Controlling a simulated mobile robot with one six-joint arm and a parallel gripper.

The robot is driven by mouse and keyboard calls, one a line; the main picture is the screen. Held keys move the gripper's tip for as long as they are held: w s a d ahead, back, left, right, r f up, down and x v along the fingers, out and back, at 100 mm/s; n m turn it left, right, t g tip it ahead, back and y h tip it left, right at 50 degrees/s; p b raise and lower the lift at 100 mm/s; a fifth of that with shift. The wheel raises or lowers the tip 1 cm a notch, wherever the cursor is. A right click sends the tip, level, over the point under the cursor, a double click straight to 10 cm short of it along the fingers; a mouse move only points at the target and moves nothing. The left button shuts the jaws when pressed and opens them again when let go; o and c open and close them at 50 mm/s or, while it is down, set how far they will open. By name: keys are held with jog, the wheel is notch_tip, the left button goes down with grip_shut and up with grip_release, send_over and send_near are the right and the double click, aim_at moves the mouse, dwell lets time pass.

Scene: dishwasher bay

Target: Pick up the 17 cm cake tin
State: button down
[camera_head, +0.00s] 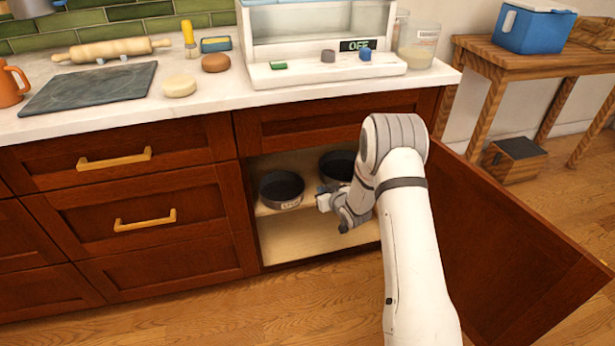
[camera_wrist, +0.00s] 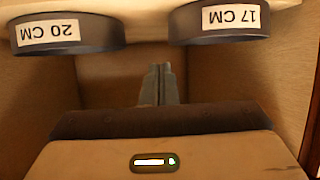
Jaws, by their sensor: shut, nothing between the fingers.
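The 17 cm cake tin (camera_wrist: 221,22) is a dark, round tin with a white "17 CM" label, upside down at the upper right of the wrist view. In the head view it is the left tin (camera_head: 281,189) on the cabinet shelf. My gripper (camera_wrist: 158,72) is shut and empty. Its fingertips show between the two tins in the wrist view, apart from both. In the head view my gripper is at the cabinet opening, right of the 17 cm tin, its fingers hard to make out.
A dark 20 cm tin (camera_wrist: 68,33) stands beside it, partly behind my arm in the head view (camera_head: 338,166). Both tins stand on a pale shelf (camera_head: 262,209). The open cabinet door (camera_head: 500,240) stands to the right of my arm. The space below the shelf looks empty.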

jog(key=shift+y, duration=0.4)
jog(key=r+x, duration=0.1)
jog(key=x, duration=0.3)
jog(key=b+x, duration=0.1)
jog(key=x, duration=0.3)
jog(key=a+r+b+x, duration=0.1)
jog(key=x, duration=0.3)
jog(key=shift+w+a+r, duration=0.2)
jog(key=shift+w+a, duration=0.05)
jog(key=shift+w, duration=0.3)
jog(key=shift+s+d+f+b, duration=0.1)
jog(key=shift+s+f+b, duration=0.05)
jog(key=shift+f+b, duration=0.6)
jog(key=shift+s, duration=0.1)
